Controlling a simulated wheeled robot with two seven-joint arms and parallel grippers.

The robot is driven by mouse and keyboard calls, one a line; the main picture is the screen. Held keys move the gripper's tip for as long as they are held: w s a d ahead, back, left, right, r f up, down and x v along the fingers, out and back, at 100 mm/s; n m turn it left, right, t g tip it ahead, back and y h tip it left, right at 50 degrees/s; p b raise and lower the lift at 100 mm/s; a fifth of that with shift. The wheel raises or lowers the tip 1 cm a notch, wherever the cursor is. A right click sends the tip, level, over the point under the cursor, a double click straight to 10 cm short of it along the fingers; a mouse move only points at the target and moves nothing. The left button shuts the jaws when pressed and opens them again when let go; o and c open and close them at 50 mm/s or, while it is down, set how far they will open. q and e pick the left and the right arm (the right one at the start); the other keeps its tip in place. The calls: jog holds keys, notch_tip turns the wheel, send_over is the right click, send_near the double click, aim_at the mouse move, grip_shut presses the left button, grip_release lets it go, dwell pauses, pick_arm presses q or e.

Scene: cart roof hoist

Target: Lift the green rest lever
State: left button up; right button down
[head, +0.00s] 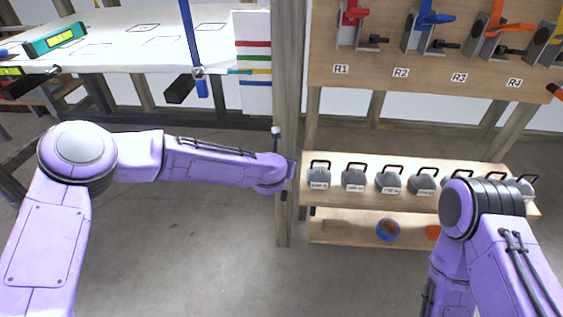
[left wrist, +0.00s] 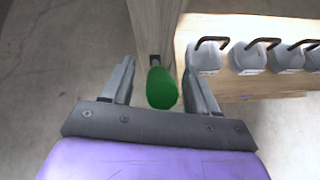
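The green rest lever (left wrist: 162,90) shows in the left wrist view as a rounded green grip on a short dark mount at the wooden post (left wrist: 155,25). My left gripper (left wrist: 160,80) is open, with one finger on each side of the green grip. A gap shows between the grip and each finger. In the head view my left arm reaches to the post (head: 289,90), and its wrist end hides the lever. My right arm shows at the lower right of the head view, but its gripper is out of view.
A shelf (head: 350,197) with several grey handled weights stands right of the post. Above it, a board (head: 340,75) carries coloured levers marked R1 to R4. A white table (head: 130,50) is at the back left. Open floor (head: 190,250) lies left of the post.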

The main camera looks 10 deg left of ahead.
pick_arm(q)
jog(key=v, duration=1)
jog(key=shift+s+r, duration=0.2)
